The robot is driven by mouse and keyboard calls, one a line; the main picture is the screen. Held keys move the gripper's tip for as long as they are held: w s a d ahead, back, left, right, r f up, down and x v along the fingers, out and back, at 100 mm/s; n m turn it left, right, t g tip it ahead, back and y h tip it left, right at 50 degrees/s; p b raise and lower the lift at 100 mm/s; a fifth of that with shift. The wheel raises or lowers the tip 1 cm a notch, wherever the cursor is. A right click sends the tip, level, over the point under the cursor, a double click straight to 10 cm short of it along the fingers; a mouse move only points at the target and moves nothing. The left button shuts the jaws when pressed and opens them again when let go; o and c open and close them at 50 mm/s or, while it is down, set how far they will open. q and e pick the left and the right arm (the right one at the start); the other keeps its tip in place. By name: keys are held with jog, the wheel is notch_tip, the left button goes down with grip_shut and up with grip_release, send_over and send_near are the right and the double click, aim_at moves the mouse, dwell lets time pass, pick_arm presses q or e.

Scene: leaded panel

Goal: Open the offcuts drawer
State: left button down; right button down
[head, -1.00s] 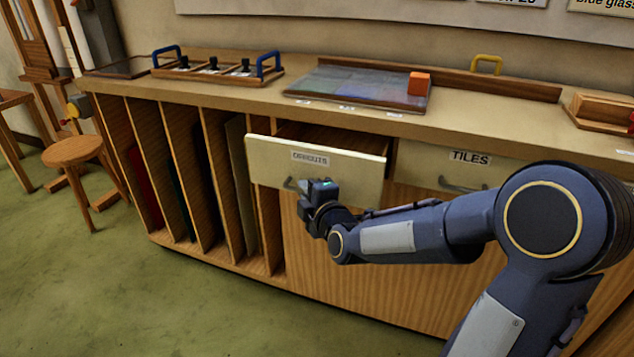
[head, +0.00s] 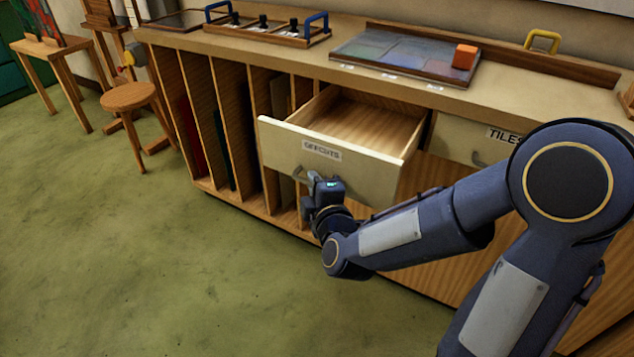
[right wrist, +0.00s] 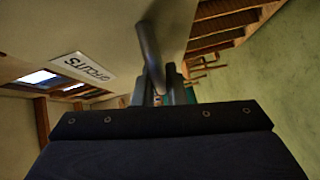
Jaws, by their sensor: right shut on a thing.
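The offcuts drawer (head: 270,146) is pulled well out of the bench, and the part of its inside that shows is bare wood. Its cream front carries the OFFCUTS label (head: 322,151) and a grey bar handle (head: 300,175). My right gripper (head: 313,181) is shut on that handle at the drawer's front. In the right wrist view the handle (right wrist: 150,55) runs between the fingers, with the drawer front (right wrist: 110,35) behind it. My left gripper is in neither view.
The closed TILES drawer (head: 462,140) is to the right. Upright slots with sheets fill the bench at left. A glass panel (head: 400,52) with an orange block (head: 464,56) lies on the bench top. A stool (head: 130,97) stands at left; the green floor in front is clear.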

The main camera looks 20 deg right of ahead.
jog(key=c, duration=1.8)
grip_release()
jog(key=shift+o, duration=0.2)
jog(key=s+r+p, duration=0.1)
jog(key=s+p, duration=0.1)
jog(key=s, duration=0.5)
jog(key=shift+s+a, duration=0.25)
jog(key=shift+s, duration=0.1)
